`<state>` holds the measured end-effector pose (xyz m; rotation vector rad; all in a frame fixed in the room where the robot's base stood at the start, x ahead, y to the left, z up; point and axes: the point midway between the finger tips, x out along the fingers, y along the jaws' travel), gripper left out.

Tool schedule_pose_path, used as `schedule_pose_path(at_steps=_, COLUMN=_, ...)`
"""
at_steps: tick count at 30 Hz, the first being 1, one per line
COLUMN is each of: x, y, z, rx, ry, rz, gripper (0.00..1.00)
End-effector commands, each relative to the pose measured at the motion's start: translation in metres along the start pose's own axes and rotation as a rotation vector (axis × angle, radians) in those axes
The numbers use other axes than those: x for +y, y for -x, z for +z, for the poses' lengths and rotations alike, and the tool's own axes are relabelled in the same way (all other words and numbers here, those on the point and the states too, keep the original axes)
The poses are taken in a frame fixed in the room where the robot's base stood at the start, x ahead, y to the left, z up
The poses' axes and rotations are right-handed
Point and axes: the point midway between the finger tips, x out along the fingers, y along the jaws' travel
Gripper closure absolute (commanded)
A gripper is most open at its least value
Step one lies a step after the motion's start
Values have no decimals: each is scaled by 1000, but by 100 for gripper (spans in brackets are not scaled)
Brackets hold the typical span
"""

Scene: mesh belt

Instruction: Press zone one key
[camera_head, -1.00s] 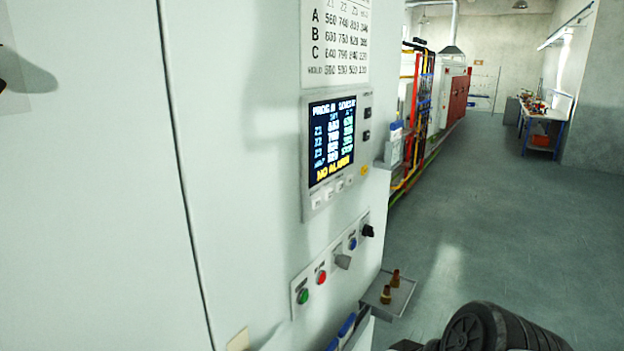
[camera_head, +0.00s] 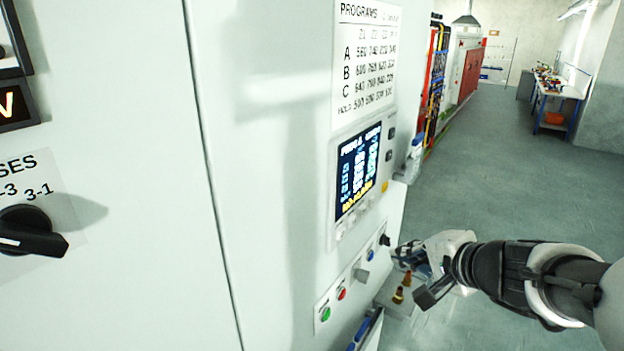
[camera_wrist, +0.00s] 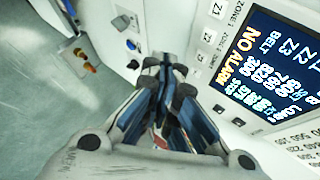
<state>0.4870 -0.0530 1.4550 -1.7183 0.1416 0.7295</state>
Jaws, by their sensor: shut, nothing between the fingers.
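The zone one key is a small pale key marked Z1 (camera_wrist: 217,8) beside a "ZONE 1" label, at the top edge of the wrist view. It heads a row of similar keys along the screen (camera_wrist: 262,62), which shows a yellow "NO ALARM" line. In the head view the screen (camera_head: 358,172) has the small key row (camera_head: 352,222) under it, too small to read. My gripper (camera_wrist: 167,78) is shut and empty, left of the keys in the wrist view and apart from them. In the head view my gripper (camera_head: 408,256) is right of and below the screen.
Below the screen, a strip carries a green button (camera_head: 325,313), a red button (camera_head: 341,294) and knobs. A small tray (camera_head: 392,303) with brass-coloured pieces juts out under my gripper. A black rotary switch (camera_head: 30,232) is at far left. Open floor lies right.

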Motion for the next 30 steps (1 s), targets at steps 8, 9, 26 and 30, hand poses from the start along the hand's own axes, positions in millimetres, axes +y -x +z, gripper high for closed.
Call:
schedule_pose_path(at_steps=8, x=-2, y=-3, z=3, rx=-3, ry=3, rz=0, gripper=100)
schedule_pose_path(at_steps=9, x=-4, y=-5, z=5, rx=-4, ry=3, rz=0, gripper=100)
schedule_pose_path(at_steps=26, x=-38, y=-54, z=41, rx=-5, ry=5, rz=0, gripper=100)
schedule_pose_path(at_steps=30, x=-42, y=-60, z=45, rx=-3, ry=3, rz=1, gripper=100)
